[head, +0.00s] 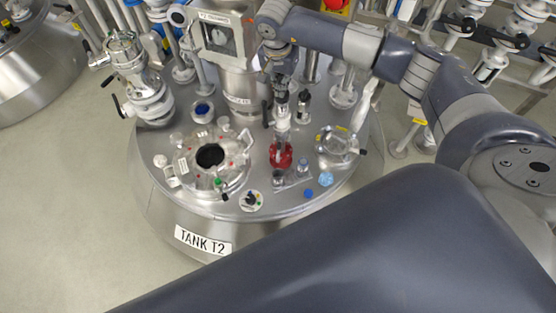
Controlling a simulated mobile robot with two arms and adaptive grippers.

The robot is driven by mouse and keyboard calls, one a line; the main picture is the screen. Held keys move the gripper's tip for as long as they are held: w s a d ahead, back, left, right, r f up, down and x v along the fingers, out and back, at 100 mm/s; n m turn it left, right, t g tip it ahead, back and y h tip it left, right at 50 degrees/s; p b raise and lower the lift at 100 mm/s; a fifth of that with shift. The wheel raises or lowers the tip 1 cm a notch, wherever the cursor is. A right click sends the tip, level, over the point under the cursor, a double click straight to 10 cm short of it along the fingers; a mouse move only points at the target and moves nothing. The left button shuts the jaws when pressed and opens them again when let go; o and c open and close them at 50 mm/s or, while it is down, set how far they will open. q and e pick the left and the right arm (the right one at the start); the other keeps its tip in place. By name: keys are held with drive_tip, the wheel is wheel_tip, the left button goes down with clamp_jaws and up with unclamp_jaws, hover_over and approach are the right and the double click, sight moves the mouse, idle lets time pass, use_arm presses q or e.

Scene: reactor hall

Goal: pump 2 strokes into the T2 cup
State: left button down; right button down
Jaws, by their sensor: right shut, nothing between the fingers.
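A bottle with a red body (280,153) and a pale upper part stands on the lid of the tank labelled TANK T2 (203,240). My right gripper (282,98) is shut and empty, pointing down directly above the bottle's pale top (282,122). Whether the fingers touch that top I cannot tell. Small clear vessels (303,166) stand on a plate just in front of the bottle. Which of them is the T2 cup I cannot read. My left gripper is not in view.
An open round port (209,156) with clamps lies left of the bottle, and a round sight glass (338,143) lies right. A boxed display (222,36) and pipework stand behind. My arm covers the lower right.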

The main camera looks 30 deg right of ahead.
drive_tip(key=shift+r+p, duration=1.45)
drive_tip(key=shift+r, duration=1.15)
drive_tip(key=shift+r, duration=0.15)
wheel_tip(320, 180, up, 6)
drive_tip(key=p, duration=0.3)
